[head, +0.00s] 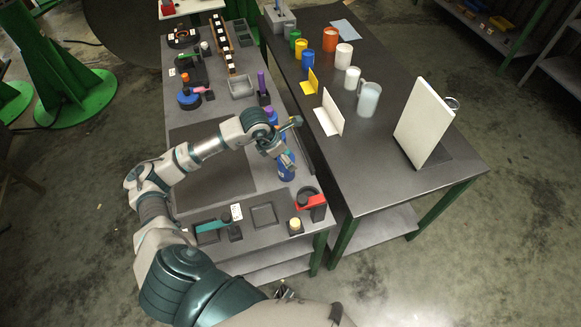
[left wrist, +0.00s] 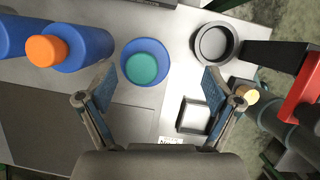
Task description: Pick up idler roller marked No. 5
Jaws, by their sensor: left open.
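My left gripper (head: 285,140) is open and empty over the right side of the workbench. In the left wrist view its two fingers (left wrist: 160,100) are spread wide, pointing down. A blue cylinder with a teal centre (left wrist: 145,62) stands beyond and between the fingertips, apart from both; its blue body also shows beneath the gripper in the head view (head: 286,168). A white label (left wrist: 171,140) reading "No." shows just above the palm; its number is hidden. I cannot confirm which part is the idler roller marked No. 5.
Blue parts, one with an orange cap (left wrist: 46,50), lie left in the wrist view. A dark ring (left wrist: 215,43), a square recess (left wrist: 194,115) and a red-handled part (head: 311,201) are nearby. A second table (head: 430,180) with cups and a white board stands to the right.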

